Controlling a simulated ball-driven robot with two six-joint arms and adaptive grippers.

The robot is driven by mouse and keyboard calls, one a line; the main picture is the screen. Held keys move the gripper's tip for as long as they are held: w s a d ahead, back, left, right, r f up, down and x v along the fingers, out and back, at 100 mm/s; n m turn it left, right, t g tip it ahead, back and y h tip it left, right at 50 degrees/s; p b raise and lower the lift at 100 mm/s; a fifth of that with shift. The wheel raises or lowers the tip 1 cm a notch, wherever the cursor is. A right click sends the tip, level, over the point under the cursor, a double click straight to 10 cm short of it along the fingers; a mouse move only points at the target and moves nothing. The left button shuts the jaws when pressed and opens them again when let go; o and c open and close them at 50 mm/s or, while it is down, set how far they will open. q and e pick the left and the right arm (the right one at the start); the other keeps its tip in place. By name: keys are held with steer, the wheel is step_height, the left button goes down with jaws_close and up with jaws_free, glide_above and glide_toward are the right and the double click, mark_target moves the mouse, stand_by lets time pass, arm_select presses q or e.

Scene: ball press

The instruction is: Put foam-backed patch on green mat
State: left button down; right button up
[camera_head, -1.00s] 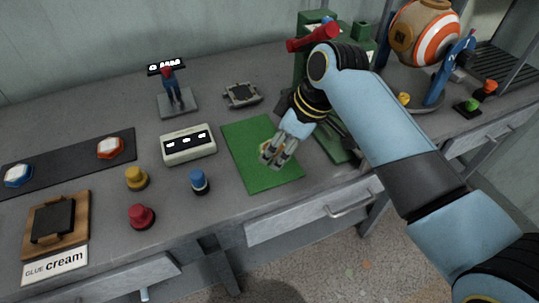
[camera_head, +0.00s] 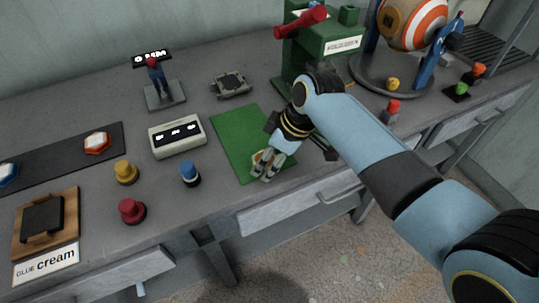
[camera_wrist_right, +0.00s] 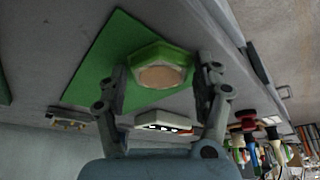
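The green mat (camera_head: 232,131) lies flat on the grey workbench, and its far part is bare. My right gripper (camera_head: 264,168) is over its near part, pointing down. The patch (camera_wrist_right: 162,72), hexagonal with a green and pale rim and a round tan face, is between its two fingers in the right wrist view, with the mat (camera_wrist_right: 112,52) behind it. In the head view only a pale edge of the patch (camera_head: 257,157) shows beside the fingers. I cannot tell whether the fingers press on it or whether it rests on the mat. My left gripper is not in view.
A white box with a display (camera_head: 177,137) and blue (camera_head: 190,173), yellow (camera_head: 125,171) and red (camera_head: 131,210) knobs stand left of the mat. A green press with a red handle (camera_head: 301,22) stands behind. The bench's front edge is close to the mat.

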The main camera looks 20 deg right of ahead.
steer(key=shift+o, duration=0.6)
steer(key=shift+r, duration=0.3)
steer(key=p+v, duration=0.1)
steer(key=v, duration=1)
steer(key=shift+s+d+r, duration=0.15)
steer(key=shift+s+r, duration=0.05)
steer(key=shift+r, duration=0.05)
